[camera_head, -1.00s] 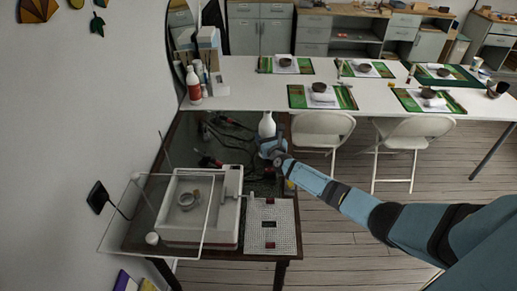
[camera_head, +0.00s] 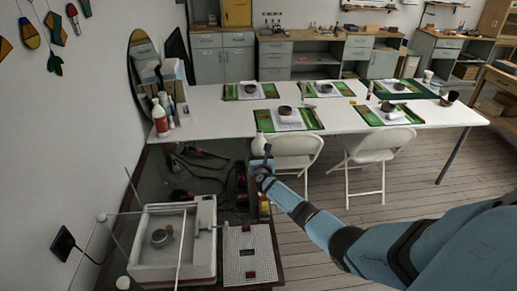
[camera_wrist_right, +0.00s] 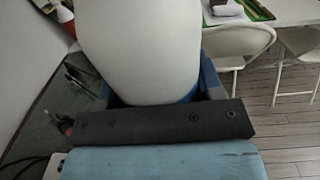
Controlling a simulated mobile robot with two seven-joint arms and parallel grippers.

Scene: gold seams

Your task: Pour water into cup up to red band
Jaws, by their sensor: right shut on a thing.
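My right gripper (camera_head: 262,163) is shut on a white bottle (camera_head: 258,144) with a narrow neck, held upright beside the left chair. In the right wrist view the bottle (camera_wrist_right: 150,45) fills the space between the blue fingers, and its top is out of frame. A small grey round vessel (camera_head: 160,237) sits in the white basin at lower left; I cannot tell whether it is the cup. No red band on a cup and no water can be made out. My left gripper is not in view.
A long white table (camera_head: 215,112) carries several green mats with dark bowls (camera_head: 285,110). Another white bottle (camera_head: 160,118) with a red label stands at its left end. The white basin unit (camera_head: 205,250) is on the lower left bench. White folding chairs (camera_head: 292,150) are close beyond my right arm.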

